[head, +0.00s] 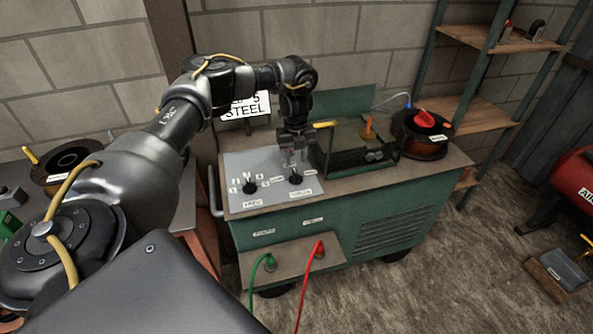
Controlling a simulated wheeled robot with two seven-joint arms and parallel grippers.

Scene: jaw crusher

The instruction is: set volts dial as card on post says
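A green cabinet machine (330,225) has a grey sloped panel (272,191) with two black dials. The left dial (249,187) and the right dial (295,178) each have small labels around them and a name plate below, too small to read surely. My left gripper (293,158) points down just above and behind the right dial; contact and finger opening are unclear. A white card (246,107) behind my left arm is partly covered by it; "STEEL" and part of a line ending in "5" show. My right gripper is out of view.
A dark open box (355,145) and a black spool (421,135) with a red part sit on the cabinet top, right of my gripper. Green (254,275) and red (308,270) cables hang from the lower front. A shelf rack (490,115) stands behind right.

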